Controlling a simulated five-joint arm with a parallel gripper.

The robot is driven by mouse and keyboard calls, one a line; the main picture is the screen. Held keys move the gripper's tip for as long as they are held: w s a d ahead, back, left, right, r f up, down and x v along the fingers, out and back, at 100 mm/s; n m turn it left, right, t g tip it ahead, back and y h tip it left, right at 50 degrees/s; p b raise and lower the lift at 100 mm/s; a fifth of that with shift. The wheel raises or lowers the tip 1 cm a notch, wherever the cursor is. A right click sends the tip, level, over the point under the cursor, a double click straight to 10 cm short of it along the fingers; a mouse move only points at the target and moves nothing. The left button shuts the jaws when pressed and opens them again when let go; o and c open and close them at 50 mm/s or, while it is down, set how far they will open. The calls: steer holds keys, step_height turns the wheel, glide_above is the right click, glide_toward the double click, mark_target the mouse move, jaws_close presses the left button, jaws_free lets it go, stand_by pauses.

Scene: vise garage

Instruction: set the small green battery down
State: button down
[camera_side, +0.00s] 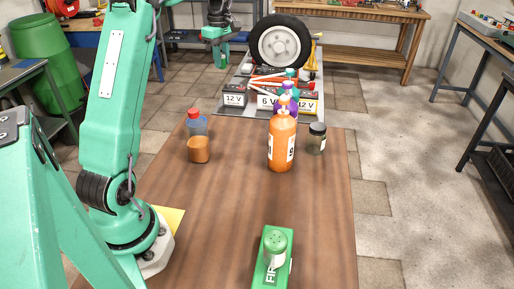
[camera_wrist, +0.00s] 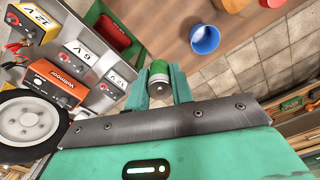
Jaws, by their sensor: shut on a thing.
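My gripper (camera_wrist: 160,88) is shut on the small green battery (camera_wrist: 159,70), which shows between the two green fingers in the wrist view, its silver end facing the camera. In the side view my gripper (camera_side: 222,48) hangs high at the upper middle, left of the wheel; the battery is too small there to make out clearly. Signs reading 12 V (camera_side: 234,99), 6 V (camera_side: 266,102) and a second 12 V (camera_side: 307,105) stand on the grey metal bench (camera_side: 222,117). The wrist view also shows the 6 V sign (camera_wrist: 83,52). What lies directly below the battery is unclear.
A wheel (camera_side: 280,42) stands at the bench's far end. An orange bottle (camera_side: 281,148), a dark jar (camera_side: 316,140), an orange cup (camera_side: 198,152) and a green box (camera_side: 271,272) stand on the brown table (camera_side: 230,205). A blue cup (camera_wrist: 205,40) shows in the wrist view. The table's middle is clear.

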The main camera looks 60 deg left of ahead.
mark_target(227, 127)
step_height(227, 127, down, 23)
steer(key=shift+r, duration=0.15)
stand_by(1.0)
steer(key=c, duration=1.2)
jaws_free()
step_height(227, 127, up, 12)
